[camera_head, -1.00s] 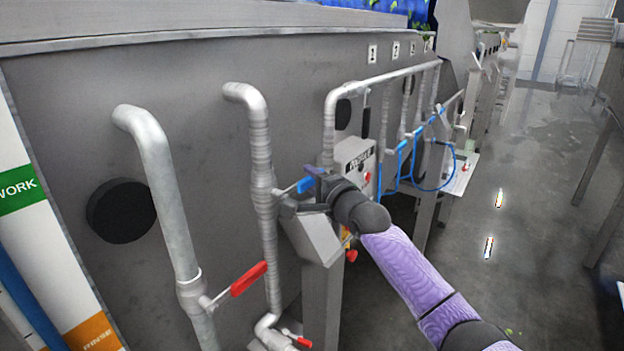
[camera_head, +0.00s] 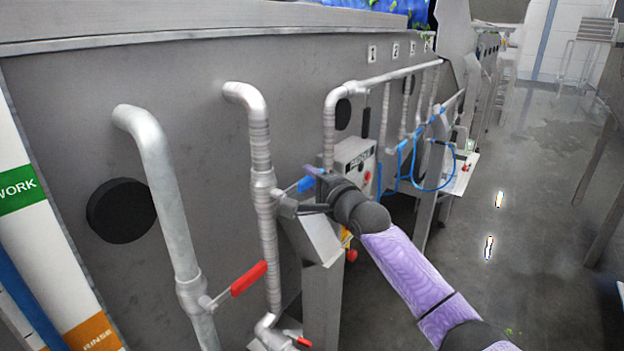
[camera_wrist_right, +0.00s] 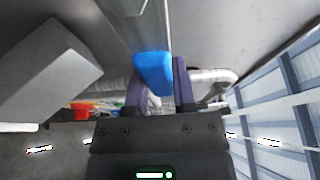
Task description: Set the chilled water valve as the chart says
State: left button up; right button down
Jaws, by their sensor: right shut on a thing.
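A blue valve handle (camera_head: 306,184) sticks out from the second vertical pipe (camera_head: 262,150), which is wrapped in grey insulation. My right gripper (camera_head: 312,180) is at this handle, its arm coming in from the lower right. In the right wrist view the blue handle (camera_wrist_right: 153,72) sits between the two dark fingers, and the gripper (camera_wrist_right: 160,85) is shut on it. A red valve handle (camera_head: 248,279) is on the smooth pipe (camera_head: 165,190) to the left, tilted up to the right. My left gripper is not in view. No chart can be read in these views.
A grey control box (camera_head: 355,160) stands just behind my right gripper. A slanted metal post (camera_head: 320,285) is under the wrist. Another red handle (camera_head: 298,340) is low down. Blue hoses (camera_head: 420,185) hang farther along the tank wall.

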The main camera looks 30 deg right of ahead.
aim_at(305, 179)
dwell(0.5)
jog(key=r+n, duration=0.1)
jog(key=n+t+b, duration=0.1)
jog(key=r+n, duration=0.1)
jog(key=n, duration=0.1)
jog(key=shift+s+a+r+b, duration=0.1)
jog(key=shift+a+r+b, duration=0.1)
jog(key=shift+r+b, duration=0.15)
jog(key=shift+s+a+r+n+t+y+b, duration=0.1)
jog(key=shift+a+r+n+t+y+b, duration=0.25)
jog(key=shift+n, duration=0.5)
jog(key=shift+s+a+r+n+t+y+b, duration=0.1)
jog(key=shift+a+r+n+t+y+b, duration=0.15)
jog(key=shift+r+n, duration=0.45)
jog(key=shift+s+a+r+n+t+y+b, duration=0.1)
jog(key=shift+a+r+n+t+y+b, duration=0.2)
jog(key=shift+n, duration=0.65)
jog(key=shift+c, duration=2.2)
grip_release()
